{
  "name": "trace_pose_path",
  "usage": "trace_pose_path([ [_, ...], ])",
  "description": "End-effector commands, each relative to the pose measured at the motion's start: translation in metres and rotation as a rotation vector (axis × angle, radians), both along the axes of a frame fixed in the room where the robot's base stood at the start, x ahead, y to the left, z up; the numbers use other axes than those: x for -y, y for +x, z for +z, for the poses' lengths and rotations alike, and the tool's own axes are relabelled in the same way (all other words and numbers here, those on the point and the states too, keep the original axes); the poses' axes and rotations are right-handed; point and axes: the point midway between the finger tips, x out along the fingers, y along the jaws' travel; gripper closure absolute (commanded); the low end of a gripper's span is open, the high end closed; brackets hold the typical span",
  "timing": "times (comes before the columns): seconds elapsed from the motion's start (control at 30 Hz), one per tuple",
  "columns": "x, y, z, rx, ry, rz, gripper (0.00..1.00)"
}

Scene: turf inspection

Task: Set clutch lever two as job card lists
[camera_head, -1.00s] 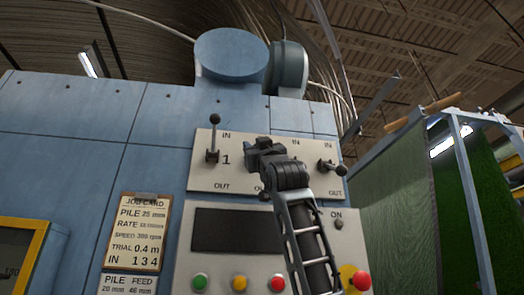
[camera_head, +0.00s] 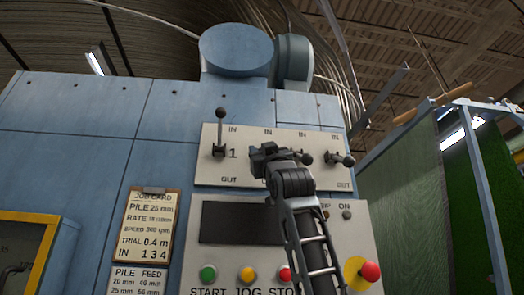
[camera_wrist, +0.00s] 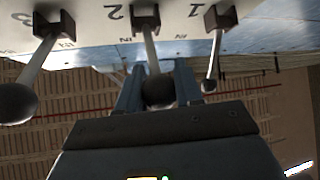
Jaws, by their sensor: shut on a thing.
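The clutch panel (camera_head: 240,175) has a row of levers with IN above and OUT below. In the wrist view my gripper (camera_wrist: 159,88) is shut on the dark knob of clutch lever two (camera_wrist: 150,52), under the upside-down number 2. In the head view my gripper (camera_head: 265,152) hides most of that lever. Lever one (camera_head: 220,128) points up to IN. The knob of lever three (camera_head: 306,159) shows just right of my gripper; it also shows in the wrist view (camera_wrist: 16,103). Lever four (camera_head: 340,158) sticks outward. The job card (camera_head: 150,230) reads IN 1 3 4.
Below the levers are a dark screen (camera_head: 228,222) and green (camera_head: 208,273), yellow (camera_head: 247,274) and red (camera_head: 285,273) buttons. A large red knob (camera_head: 370,271) on yellow sits at lower right. A green turf sheet (camera_head: 420,210) hangs to the right.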

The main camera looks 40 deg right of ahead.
Motion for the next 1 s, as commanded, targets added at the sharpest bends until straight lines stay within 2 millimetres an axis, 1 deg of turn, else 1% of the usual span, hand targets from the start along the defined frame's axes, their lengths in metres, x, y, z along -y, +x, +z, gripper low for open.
trace_pose_path([
  [0.03,0.0,0.0048,-0.0044,-0.012,0.004,0.002,1.0],
  [0.67,-0.0002,0.0058,-0.0043,-0.015,0.004,0.002,1.0],
  [0.7,-0.0003,0.0059,-0.0043,-0.015,0.004,0.002,0.62],
  [0.93,-0.0001,0.0037,-0.0025,-0.009,0.002,0.002,0.4],
  [1.0,-0.0001,0.0031,-0.002,-0.008,0.002,0.001,0.4],
])
